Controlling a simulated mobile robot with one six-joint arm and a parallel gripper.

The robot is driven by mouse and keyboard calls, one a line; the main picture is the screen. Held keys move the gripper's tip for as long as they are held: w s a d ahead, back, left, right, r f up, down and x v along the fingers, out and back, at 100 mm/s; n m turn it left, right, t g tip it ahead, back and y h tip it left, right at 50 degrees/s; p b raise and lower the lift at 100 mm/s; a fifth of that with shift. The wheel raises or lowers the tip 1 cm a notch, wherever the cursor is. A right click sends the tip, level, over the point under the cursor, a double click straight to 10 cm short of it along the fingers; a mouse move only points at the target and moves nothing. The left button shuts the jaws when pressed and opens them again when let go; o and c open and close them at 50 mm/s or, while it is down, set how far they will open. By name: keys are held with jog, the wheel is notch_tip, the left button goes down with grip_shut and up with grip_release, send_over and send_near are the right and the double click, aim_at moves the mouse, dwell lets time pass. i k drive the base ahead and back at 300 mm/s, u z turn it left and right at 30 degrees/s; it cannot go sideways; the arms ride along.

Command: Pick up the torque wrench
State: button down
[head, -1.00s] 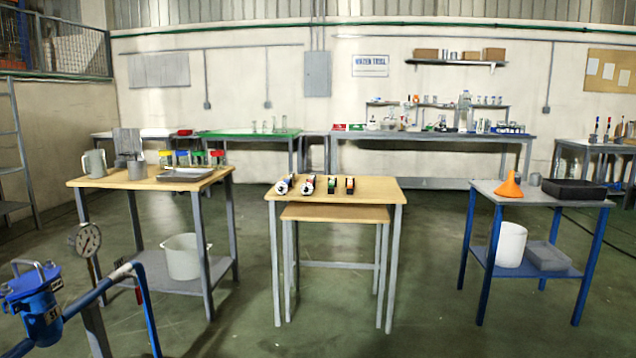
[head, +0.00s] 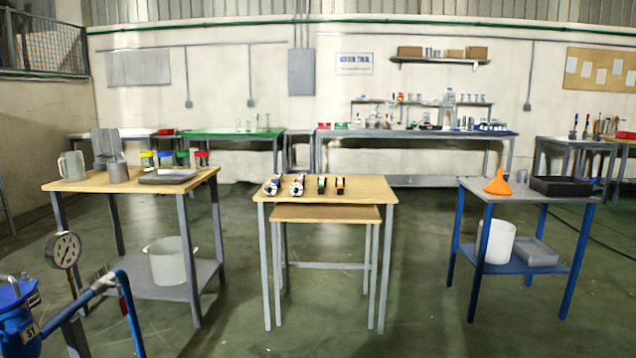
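I cannot make out a torque wrench for certain in the head view. Several small objects lie in a row on the middle wooden table (head: 365,190): two white-and-dark ones with red marks (head: 273,186) (head: 297,186), a dark one with green (head: 321,186), and a dark one with orange (head: 340,185). They are too small to identify. Upright tools with red and blue handles (head: 587,127) stand on the far right bench, also too small to name. My gripper is not in view.
A wooden table (head: 80,186) with jugs and colour-capped jars stands at left. A gauge (head: 64,250) and blue pipe (head: 122,295) are close at lower left. Floor between tables is clear.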

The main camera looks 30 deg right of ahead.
aim_at(280, 175)
jog(key=z, duration=0.7)
jog(key=k, duration=1)
jog(key=i, duration=0.85)
